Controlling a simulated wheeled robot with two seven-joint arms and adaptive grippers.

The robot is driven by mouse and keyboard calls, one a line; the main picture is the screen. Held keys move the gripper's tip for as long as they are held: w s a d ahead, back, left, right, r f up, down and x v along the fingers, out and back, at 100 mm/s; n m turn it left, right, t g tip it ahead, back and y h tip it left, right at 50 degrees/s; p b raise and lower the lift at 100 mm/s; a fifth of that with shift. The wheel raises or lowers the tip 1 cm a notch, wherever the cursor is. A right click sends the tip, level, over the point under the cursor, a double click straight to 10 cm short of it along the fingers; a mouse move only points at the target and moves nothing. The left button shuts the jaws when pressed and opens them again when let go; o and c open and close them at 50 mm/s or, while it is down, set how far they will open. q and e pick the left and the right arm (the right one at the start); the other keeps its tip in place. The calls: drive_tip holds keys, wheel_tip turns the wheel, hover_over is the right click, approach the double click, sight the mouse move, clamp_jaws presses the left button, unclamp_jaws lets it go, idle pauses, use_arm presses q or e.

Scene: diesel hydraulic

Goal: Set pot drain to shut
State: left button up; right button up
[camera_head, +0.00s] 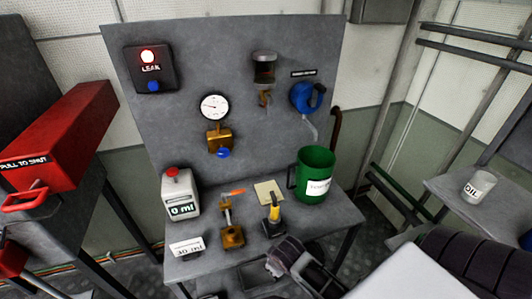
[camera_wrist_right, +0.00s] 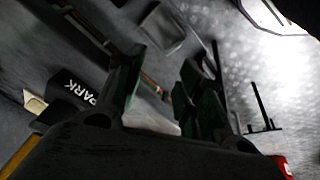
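A filter pot (camera_head: 264,68) with a dark glass bowl is mounted on the grey panel (camera_head: 180,120). A small brass fitting, apparently the pot drain (camera_head: 265,98), hangs below it. The drain is too small to tell its handle position. My right gripper (camera_head: 274,266) is low, in front of the bench's front edge, well below and apart from the pot. In the right wrist view its two dark fingers (camera_wrist_right: 160,95) are spread with no object clearly between them. The pot does not show clearly there. My left gripper is not in view.
The bench (camera_head: 215,268) carries a white jug reading 0 ml (camera_head: 181,195), a brass valve (camera_head: 231,232), a yellow-handled item (camera_head: 273,212) and a green can (camera_head: 315,175). A red box (camera_head: 60,135) stands left.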

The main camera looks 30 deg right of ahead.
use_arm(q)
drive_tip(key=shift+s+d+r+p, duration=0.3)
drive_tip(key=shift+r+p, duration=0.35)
use_arm(e)
drive_tip(key=w+d+r+n+t+h, duration=0.1)
drive_tip(key=w+d+r+n+t, duration=0.3)
drive_tip(key=r+n, duration=0.5)
drive_tip(key=w+d+r+n+t+h, duration=0.1)
drive_tip(key=w+d+r+n+t, duration=0.3)
drive_tip(key=r+n, duration=0.5)
drive_tip(key=w+d+r+n+t+h, duration=0.1)
drive_tip(key=w+d+r+n+t, duration=0.3)
drive_tip(key=r, duration=2.1)
drive_tip(key=shift+w+n+t, duration=0.9)
drive_tip(key=shift+w+n, duration=1.1)
drive_tip(key=shift+n, duration=1.1)
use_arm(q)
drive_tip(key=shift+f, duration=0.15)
use_arm(e)
drive_tip(key=shift+w+d, duration=0.1)
use_arm(q)
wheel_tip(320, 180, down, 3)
drive_tip(key=b, duration=0.3)
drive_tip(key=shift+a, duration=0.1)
use_arm(e)
drive_tip(key=x, duration=0.3)
drive_tip(key=shift+d, duration=0.1)
